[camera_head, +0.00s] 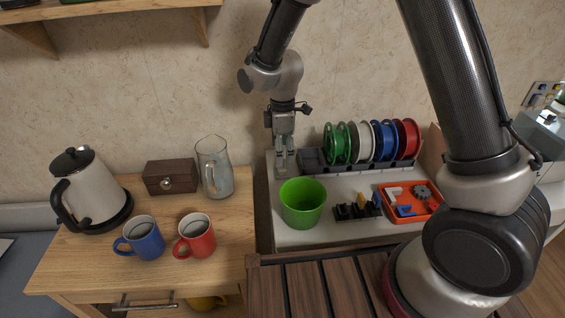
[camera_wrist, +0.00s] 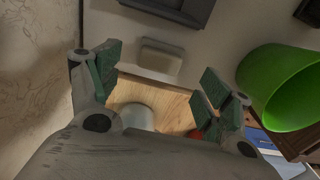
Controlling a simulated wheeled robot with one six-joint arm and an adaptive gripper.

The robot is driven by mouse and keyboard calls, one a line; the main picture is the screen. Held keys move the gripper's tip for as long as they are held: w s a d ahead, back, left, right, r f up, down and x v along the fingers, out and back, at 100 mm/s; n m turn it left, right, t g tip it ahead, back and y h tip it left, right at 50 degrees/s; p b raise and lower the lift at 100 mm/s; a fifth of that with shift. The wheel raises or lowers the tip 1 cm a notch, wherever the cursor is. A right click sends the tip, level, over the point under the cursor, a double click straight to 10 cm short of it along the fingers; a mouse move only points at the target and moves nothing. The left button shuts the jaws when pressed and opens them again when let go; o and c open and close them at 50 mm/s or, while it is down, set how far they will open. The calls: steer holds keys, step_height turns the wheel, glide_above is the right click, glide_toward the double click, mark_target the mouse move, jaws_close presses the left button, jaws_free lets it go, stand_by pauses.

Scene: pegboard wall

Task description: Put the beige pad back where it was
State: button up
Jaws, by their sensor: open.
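The beige pad (camera_wrist: 160,59) is a small rounded block on the white table's edge in the wrist view. It lies ahead of the gap between my fingers, and nothing grips it. My gripper (camera_wrist: 158,78) is open, with green-lined fingers spread apart and nothing between them. In the head view my gripper (camera_head: 284,163) points down at the left end of the white table, left of the spool rack and behind the green bucket (camera_head: 302,204). The pad is hard to make out there beside the fingertips.
The green bucket also stands close at the right in the wrist view (camera_wrist: 282,88). A dark tray (camera_wrist: 175,8) lies beyond the pad. Colored spools (camera_head: 370,141), an orange tray (camera_head: 408,202) and a glass pitcher (camera_head: 214,168) stand nearby. The wall is close behind my gripper.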

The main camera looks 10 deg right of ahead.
step_height(320, 180, up, 6)
steer(key=shift+r, duration=0.25)
steer(key=s+d+r+m+t, duration=0.1)
steer(key=s+d+r+m, duration=0.25)
steer(key=d+r, duration=0.4)
steer(key=s+d+r+m+t, duration=0.1)
steer(key=s+d+r+m, duration=0.1)
steer(key=d+r+m, duration=0.35)
steer(key=s+d+r+m+t, duration=0.1)
steer(key=s+d+r+m, duration=0.2)
steer(key=s+d, duration=0.5)
steer(key=s+d+r+m+t, duration=0.1)
steer(key=s+d+r+m, duration=0.2)
steer(key=s+d+m, duration=0.3)
steer(key=s+d, duration=0.2)
steer(key=s, duration=0.2)
